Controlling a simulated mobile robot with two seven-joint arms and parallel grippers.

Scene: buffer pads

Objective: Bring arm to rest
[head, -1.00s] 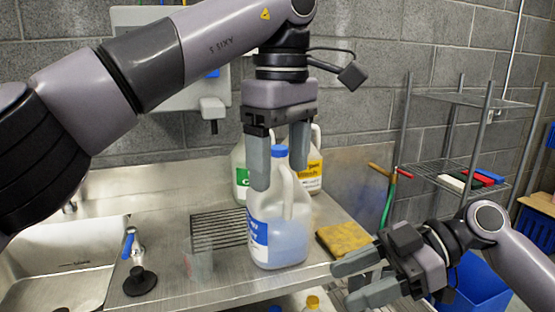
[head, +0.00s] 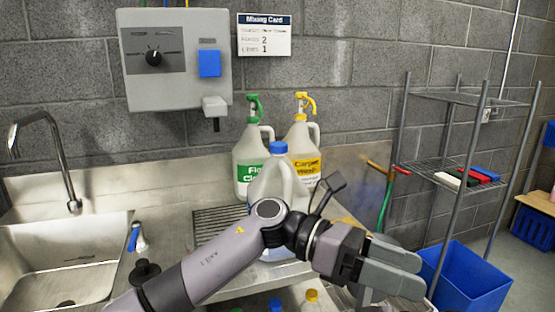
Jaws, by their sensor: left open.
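My left arm (head: 215,262) comes in from the lower left and lies low across the front of the counter. My left gripper (head: 400,267) points to the right, its grey fingers apart and nothing between them. A white jug with a blue cap (head: 280,150) stands upright behind the arm, which hides its lower part. My right gripper is out of view.
Green-labelled (head: 250,160) and yellow-labelled (head: 303,142) spray jugs stand behind. A sink (head: 65,255) is on the left, and a dispenser box (head: 175,60) hangs on the wall. A blue bin (head: 480,275) and wire shelf (head: 450,98) are right.

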